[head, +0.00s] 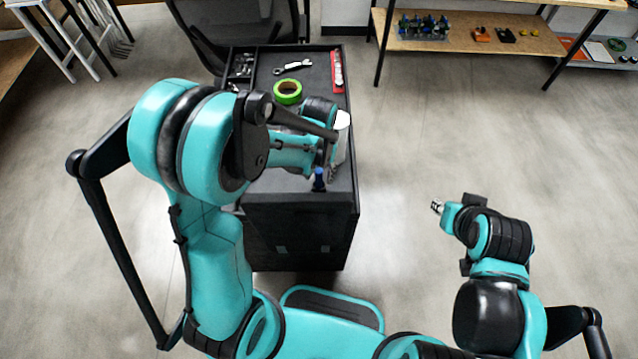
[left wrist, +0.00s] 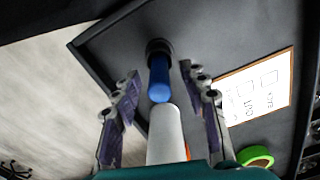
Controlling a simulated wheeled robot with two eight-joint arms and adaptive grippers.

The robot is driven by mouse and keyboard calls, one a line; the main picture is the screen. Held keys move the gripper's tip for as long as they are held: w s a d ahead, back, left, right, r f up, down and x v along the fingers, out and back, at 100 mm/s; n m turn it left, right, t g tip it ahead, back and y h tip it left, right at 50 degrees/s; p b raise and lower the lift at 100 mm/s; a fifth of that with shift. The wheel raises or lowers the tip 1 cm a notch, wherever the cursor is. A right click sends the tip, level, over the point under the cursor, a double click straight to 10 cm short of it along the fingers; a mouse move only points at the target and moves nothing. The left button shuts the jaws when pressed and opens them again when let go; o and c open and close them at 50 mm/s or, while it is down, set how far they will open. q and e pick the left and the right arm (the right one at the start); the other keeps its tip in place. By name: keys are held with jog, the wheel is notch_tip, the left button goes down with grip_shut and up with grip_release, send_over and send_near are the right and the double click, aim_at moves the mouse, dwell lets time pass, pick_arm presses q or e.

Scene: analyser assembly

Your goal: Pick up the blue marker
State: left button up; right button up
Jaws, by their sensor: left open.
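The blue marker (head: 319,178) stands near the front edge of the dark cart top (head: 290,187) in the head view. In the left wrist view the marker (left wrist: 159,78) shows blue with a black round part at its far end. My left gripper (head: 327,170) is open close to the marker. In the left wrist view its two fingers (left wrist: 160,73) are on either side of the marker, with a gap to each. My right gripper (head: 437,207) is away to the right over the floor, and its jaws are too small to read.
A white cylinder (left wrist: 165,135) shows nearer the camera than the marker; I cannot tell what it is. A framed white sheet (left wrist: 252,93) lies beside the right finger.

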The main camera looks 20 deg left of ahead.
pick_arm(q)
jog(key=shift+f, duration=0.75)
grip_shut()
pick_arm(e)
jog(key=shift+f, duration=0.25)
pick_arm(q)
jog(key=shift+r, duration=0.15)
